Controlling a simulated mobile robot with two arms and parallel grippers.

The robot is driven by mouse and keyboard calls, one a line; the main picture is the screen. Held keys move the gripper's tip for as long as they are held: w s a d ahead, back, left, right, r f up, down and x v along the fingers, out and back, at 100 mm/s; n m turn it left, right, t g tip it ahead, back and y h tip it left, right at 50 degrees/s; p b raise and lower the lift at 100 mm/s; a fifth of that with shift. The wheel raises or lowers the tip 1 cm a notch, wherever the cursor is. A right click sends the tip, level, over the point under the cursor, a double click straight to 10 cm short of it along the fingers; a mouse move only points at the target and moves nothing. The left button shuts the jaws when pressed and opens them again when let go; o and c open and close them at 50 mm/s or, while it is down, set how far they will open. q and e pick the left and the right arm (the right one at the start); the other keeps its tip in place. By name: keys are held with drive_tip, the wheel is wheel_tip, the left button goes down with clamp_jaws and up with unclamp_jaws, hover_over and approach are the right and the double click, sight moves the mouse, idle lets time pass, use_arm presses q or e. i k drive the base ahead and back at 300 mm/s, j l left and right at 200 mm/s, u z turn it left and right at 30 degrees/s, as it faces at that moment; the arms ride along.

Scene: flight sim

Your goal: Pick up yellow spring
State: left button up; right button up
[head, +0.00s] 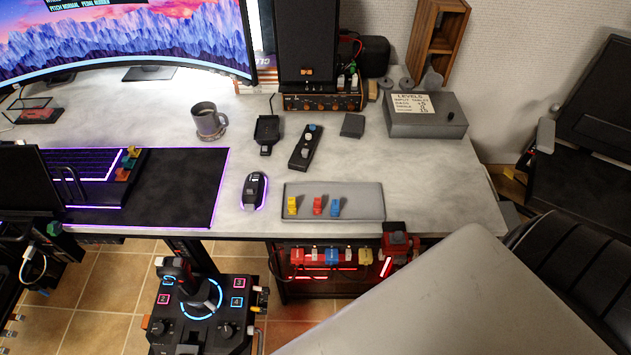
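A small yellow piece (292,205) stands at the left end of a flat grey tray (362,203) near the desk's front edge. It looks like the yellow spring, but its coils are too small to make out. A red piece (318,206) and a blue piece (336,207) stand to its right on the same tray. A black body with two thin curved prongs (70,185) at the left edge, over the keyboard, may be my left gripper. It is well away from the tray, and its opening is unclear. My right gripper does not show.
A mouse (254,190) lies just left of the tray. A black remote-like device (305,147), a mug (209,121) and a grey box (426,115) stand behind. A joystick panel (203,305) is below the desk. A large grey surface fills the lower right.

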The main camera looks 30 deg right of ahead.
sight(291, 204)
drive_tip(key=z, duration=0.8)
drive_tip(key=l+u, duration=0.1)
drive_tip(key=l, duration=0.25)
